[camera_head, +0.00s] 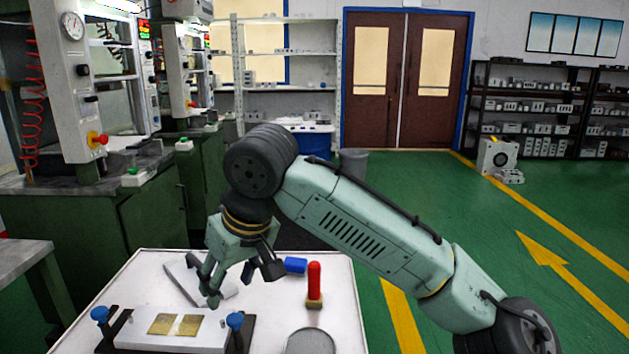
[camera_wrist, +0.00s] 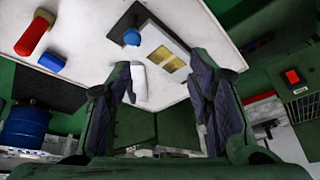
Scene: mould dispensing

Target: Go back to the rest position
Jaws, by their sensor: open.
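My gripper (camera_head: 228,278) hangs over the white table in the head view, with its fingers pointing down. In the wrist view my gripper (camera_wrist: 160,90) has its two dark fingers spread wide, and nothing is held between them. The arm is bent and reaches in from the lower right of the head view. A grey-white flat tool (camera_head: 188,282) lies on the table behind the fingers, partly hidden by them. A pale object (camera_wrist: 139,82) shows between the fingers in the wrist view, beyond the fingertips.
The white table (camera_head: 336,322) carries a mould (camera_head: 135,330) with two gold plates (camera_head: 175,324) and blue knobs, a red-handled tool (camera_head: 314,282), a blue block (camera_head: 295,265) and a round grey dish (camera_head: 310,342). Green machines (camera_head: 135,210) stand at left. Green floor is open at right.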

